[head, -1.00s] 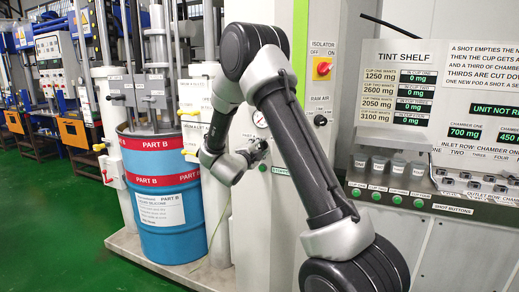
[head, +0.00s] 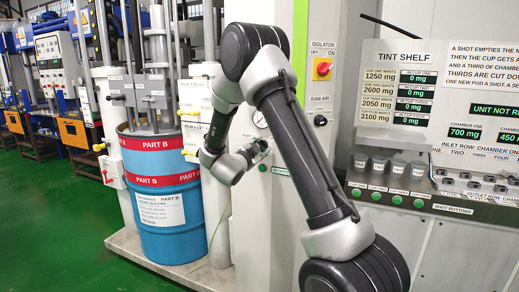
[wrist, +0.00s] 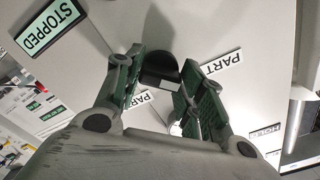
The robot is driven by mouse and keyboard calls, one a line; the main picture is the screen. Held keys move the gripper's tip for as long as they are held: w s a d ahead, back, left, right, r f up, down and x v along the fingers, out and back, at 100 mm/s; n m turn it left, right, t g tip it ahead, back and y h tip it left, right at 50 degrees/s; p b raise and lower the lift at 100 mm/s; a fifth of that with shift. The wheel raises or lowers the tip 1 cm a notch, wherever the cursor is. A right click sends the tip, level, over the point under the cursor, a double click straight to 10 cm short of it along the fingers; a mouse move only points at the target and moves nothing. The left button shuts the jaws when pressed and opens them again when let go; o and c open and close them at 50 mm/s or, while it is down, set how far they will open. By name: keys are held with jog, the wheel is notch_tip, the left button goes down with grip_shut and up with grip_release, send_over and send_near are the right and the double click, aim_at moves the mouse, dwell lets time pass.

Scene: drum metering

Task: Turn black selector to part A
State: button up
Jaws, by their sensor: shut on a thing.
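The black selector (wrist: 158,40) sits on a pale panel in the wrist view. It is a dark rounded knob with a small light mark on its near face. My gripper (wrist: 161,72) has its green-padded fingers on either side of the knob and is shut on it. White PART labels stand at the right (wrist: 222,62) and lower left (wrist: 135,101) of the knob; their letters are cut off or hidden. A HOLD label (wrist: 265,131) is farther right. In the head view my gripper (head: 258,150) is at the white column, and the selector is hidden.
A lit STOPPED sign (wrist: 48,27) is on the same panel. The blue PART B drum (head: 165,215) stands left of my arm. A red isolator switch (head: 322,68) and a black ram air knob (head: 320,120) are on the column. The tint shelf (head: 400,110) is at right.

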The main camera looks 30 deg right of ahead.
jog(key=shift+f, duration=0.1)
jog(key=o, duration=1)
jog(key=shift+a, duration=0.1)
jog(key=v, duration=1.2)
